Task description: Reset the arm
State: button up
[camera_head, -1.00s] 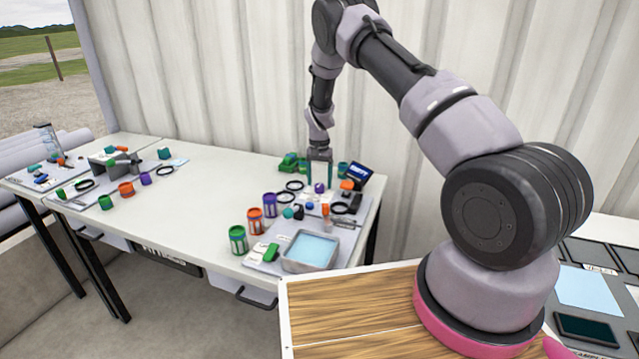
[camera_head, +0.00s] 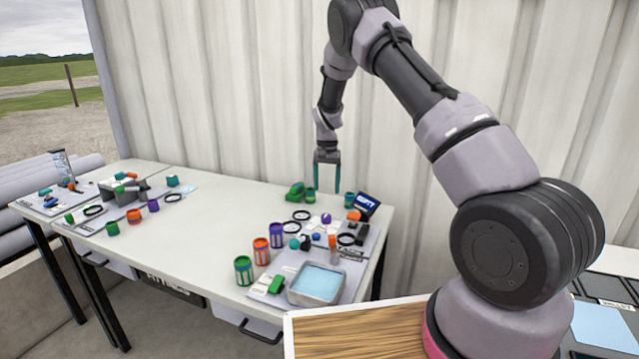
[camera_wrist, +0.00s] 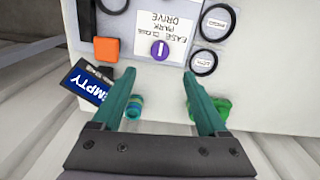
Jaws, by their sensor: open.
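My gripper (camera_head: 327,178) is open and empty. It hangs pointing down above the back right part of the white table (camera_head: 200,222), clear of the objects under it. In the wrist view my gripper (camera_wrist: 163,88) shows two teal fingers spread apart with nothing between them. Below them a purple round piece (camera_wrist: 160,50) sits on a printed label on the grey board. My arm rises from its pink-ringed base at the right and bends over toward the table.
A grey tray with a blue inside (camera_head: 341,291) stands near the table's front. Orange (camera_head: 261,251), purple (camera_head: 277,235) and green (camera_head: 243,270) cans stand left of it. A dark EMPTY sign (camera_head: 367,204) stands at the right. A ribbed wall (camera_head: 240,100) is behind.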

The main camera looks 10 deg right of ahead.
jog(key=s+d+r+t+y, duration=0.15)
jog(key=s+r, duration=0.25)
jog(key=r, duration=0.5)
jog(key=s+d+r+t, duration=0.15)
jog(key=s+r, duration=0.35)
jog(key=r, duration=0.5)
jog(key=s+d+r+y, duration=0.1)
jog(key=s+d+r, duration=0.25)
jog(key=r, duration=0.55)
jog(key=s+d+r+t, duration=0.1)
jog(key=s+r, duration=0.3)
jog(key=s, duration=1)
jog(key=s+d+r+t, duration=0.1)
jog(key=s+r+t, duration=0.2)
jog(key=s, duration=1)
jog(key=shift+s+r+n, duration=0.35)
jog(key=shift+r+n, duration=0.05)
jog(key=shift+r, duration=0.25)
jog(key=shift+d+h, duration=0.1)
jog(key=shift+h, duration=0.15)
